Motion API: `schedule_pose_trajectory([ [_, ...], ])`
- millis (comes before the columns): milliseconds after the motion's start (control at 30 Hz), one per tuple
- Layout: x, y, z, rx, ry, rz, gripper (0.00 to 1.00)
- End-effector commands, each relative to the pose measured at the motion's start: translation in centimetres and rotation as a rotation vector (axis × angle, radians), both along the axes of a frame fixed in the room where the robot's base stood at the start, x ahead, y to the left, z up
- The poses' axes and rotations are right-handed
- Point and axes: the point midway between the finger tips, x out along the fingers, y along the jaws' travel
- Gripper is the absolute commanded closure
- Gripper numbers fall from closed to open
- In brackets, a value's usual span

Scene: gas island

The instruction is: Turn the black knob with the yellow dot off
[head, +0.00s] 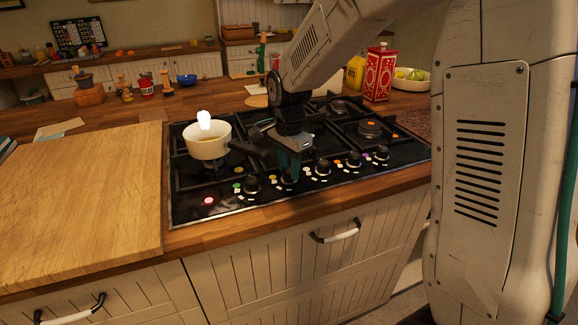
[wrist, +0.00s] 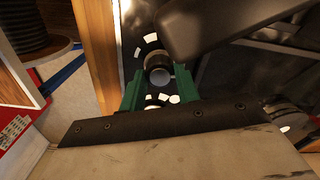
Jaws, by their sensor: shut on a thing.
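The black knob with the yellow dot (head: 287,179) is the second from the left in the row on the hob's front edge. Its yellow dot (head: 272,178) lies just left of it. My gripper (head: 289,166) points down at this knob, with its green fingers on either side of it. In the wrist view, my gripper (wrist: 158,88) has a round dark knob (wrist: 158,70) with a grey top between its fingers. White marks lie around that knob. The dot's colour cannot be read in the wrist view.
Other black knobs stand close on both sides, such as the left one (head: 252,185) and the right one (head: 322,167). A cream pot (head: 207,146) with a white puff above it stands on the hob. A red light (head: 208,201) glows at the front left. A wooden board (head: 80,205) lies left.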

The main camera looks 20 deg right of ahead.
Motion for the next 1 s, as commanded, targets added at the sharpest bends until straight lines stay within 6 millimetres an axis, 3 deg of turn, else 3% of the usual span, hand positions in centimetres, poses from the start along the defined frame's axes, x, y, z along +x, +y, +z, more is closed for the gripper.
schedule_pose_trajectory([
  [300,0.12,-0.02,0.12,-0.001,-0.004,-0.113,0.91],
  [833,0.13,-0.01,0.12,0.000,-0.004,-0.135,0.91],
  [867,0.12,-0.01,0.12,0.000,-0.004,-0.135,0.60],
  [900,0.12,-0.01,0.12,0.000,-0.004,-0.135,0.49],
  [1000,0.09,-0.01,0.08,0.000,-0.003,-0.134,0.46],
])
